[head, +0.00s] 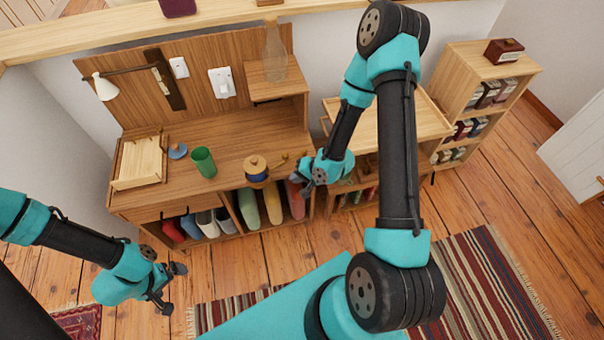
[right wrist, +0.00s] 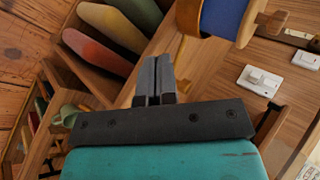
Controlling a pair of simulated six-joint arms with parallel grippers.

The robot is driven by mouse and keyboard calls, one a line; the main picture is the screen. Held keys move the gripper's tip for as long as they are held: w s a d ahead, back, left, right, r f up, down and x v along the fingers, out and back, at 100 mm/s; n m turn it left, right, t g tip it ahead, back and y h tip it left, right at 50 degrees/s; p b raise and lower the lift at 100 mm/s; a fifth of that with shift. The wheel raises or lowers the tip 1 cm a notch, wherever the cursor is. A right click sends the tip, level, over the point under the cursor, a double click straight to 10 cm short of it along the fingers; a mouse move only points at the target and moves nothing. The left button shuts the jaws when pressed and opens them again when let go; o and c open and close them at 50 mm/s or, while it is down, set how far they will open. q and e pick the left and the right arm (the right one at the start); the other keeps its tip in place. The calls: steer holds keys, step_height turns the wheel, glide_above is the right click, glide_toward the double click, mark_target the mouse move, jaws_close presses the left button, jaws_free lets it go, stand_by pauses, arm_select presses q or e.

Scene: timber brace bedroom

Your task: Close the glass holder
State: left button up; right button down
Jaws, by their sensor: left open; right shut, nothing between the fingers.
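No thing in view is plainly marked as the glass holder. A round blue container (head: 258,177) with a wooden top and knob stands at the desk's front edge. It also shows in the right wrist view (right wrist: 222,16), cut off by the top edge. My left gripper (head: 171,284) is open and empty, low over the floor before the desk.
A wooden slatted box (head: 140,162) and a small blue lidded piece (head: 177,151) are on the desk's left. Coloured upright items (head: 248,208) fill the shelf below. A clear bottle (head: 274,55) stands on the raised shelf. The desk's middle is clear.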

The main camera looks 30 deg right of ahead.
mark_target(269, 179)
steer(key=shift+w+a+f, duration=0.55)
steer(key=shift+w+a, duration=0.3)
steer(key=shift+a, duration=0.1)
steer(key=shift+w+a+f, duration=0.6)
steer(key=shift+w+a, duration=0.25)
steer(key=shift+a, duration=0.05)
steer(key=shift+w+a+f, duration=0.55)
steer(key=shift+w+a, duration=0.3)
steer(key=shift+a, duration=0.1)
steer(key=shift+w+a, duration=0.1)
steer(key=shift+w, duration=0.05)
